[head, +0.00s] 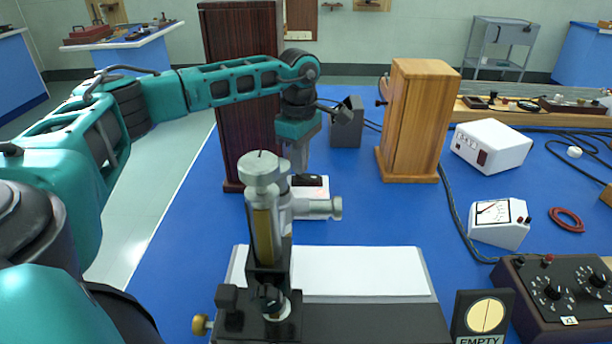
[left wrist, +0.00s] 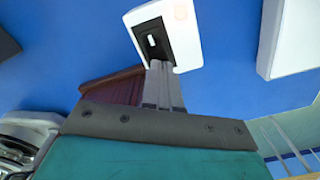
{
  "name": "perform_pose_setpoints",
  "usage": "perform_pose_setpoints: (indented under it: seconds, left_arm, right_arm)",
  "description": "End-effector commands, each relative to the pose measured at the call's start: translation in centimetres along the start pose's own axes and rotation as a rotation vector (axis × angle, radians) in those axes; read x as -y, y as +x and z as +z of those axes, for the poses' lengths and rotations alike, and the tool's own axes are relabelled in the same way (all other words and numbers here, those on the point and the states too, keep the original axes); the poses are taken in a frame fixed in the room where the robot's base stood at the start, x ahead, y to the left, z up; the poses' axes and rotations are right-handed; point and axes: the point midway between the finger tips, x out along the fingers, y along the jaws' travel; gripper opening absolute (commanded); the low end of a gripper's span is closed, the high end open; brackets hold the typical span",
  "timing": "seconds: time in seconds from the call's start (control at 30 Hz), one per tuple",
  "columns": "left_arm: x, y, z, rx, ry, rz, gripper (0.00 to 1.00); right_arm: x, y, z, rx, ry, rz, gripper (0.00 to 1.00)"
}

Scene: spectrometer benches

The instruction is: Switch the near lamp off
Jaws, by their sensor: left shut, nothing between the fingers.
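A white switch box (head: 322,203) with a black rocker lies on the blue bench, in front of a tall dark red wooden housing (head: 238,90). In the left wrist view, the white box (left wrist: 184,32) shows its black switch (left wrist: 150,38) with a white mark. I cannot tell whether it is on or off. My left gripper (head: 297,165) points down over the box, partly hidden behind a grey and brass instrument. Its shut, empty fingers (left wrist: 160,72) reach the edge of the switch; contact is unclear. A light wooden housing (head: 417,120) stands farther right. No lit lamp shows.
The upright instrument (head: 262,215) stands close in front of my left gripper. A white sheet (head: 350,273) lies beside it. A meter (head: 499,222), a white box (head: 491,145) and cables occupy the right.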

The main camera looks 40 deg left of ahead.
Motion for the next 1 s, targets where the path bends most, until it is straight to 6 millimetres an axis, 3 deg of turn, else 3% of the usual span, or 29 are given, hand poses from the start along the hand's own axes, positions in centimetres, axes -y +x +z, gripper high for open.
perform_pose_setpoints:
  seconds: [1.0]
  left_arm:
    - [0.0,1.6,0.0,0.0,0.0,-0.001,0.0]
  right_arm:
    - [-0.1,0.5,0.7,0.001,-0.006,0.0,0.43]
